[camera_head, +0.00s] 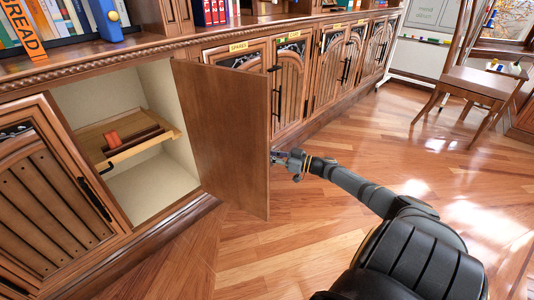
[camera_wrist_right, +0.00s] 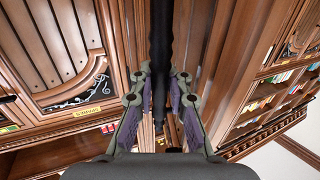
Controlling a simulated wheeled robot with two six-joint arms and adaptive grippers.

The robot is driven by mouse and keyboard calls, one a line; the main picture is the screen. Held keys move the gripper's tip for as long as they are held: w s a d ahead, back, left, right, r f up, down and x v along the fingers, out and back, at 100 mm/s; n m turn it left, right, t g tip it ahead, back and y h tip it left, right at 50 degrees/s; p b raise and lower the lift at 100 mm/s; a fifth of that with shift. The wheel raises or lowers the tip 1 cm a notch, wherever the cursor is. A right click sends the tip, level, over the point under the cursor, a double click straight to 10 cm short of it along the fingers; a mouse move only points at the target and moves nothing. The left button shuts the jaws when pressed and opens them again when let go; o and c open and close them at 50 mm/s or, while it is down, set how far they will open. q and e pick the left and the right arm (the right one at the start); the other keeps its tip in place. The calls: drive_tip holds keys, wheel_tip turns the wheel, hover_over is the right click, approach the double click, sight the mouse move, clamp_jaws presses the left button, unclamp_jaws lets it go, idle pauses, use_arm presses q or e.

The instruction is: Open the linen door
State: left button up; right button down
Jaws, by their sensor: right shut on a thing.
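A brown wooden cabinet door (camera_head: 228,135) stands swung well out, roughly square to the cabinet front; no label on it is readable. Its opening shows a cream interior (camera_head: 118,90) with a wooden tray (camera_head: 140,148) holding a reddish item (camera_head: 112,139). My right gripper (camera_head: 279,157) is at the door's free edge, on its far face. In the right wrist view, my right gripper's purple-padded fingers (camera_wrist_right: 160,98) are shut around a black bar handle (camera_wrist_right: 161,45). The handle is hidden in the head view. My left gripper is not in view.
A closed slatted door (camera_head: 50,195) with a black handle is left of the opening. More closed cabinets (camera_head: 320,70) run behind the open door, one labelled SPARES (camera_head: 238,47). A chair (camera_head: 480,82) stands at the upper right. The wooden floor (camera_head: 270,245) before the door is clear.

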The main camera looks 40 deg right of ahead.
drive_tip(key=shift+d+f, duration=0.1)
drive_tip(key=c, duration=1.3)
unclamp_jaws()
drive_tip(key=shift+s, duration=0.15)
drive_tip(key=v, duration=0.7)
drive_tip(key=shift+s+d, duration=0.1)
drive_tip(key=shift+s, duration=0.1)
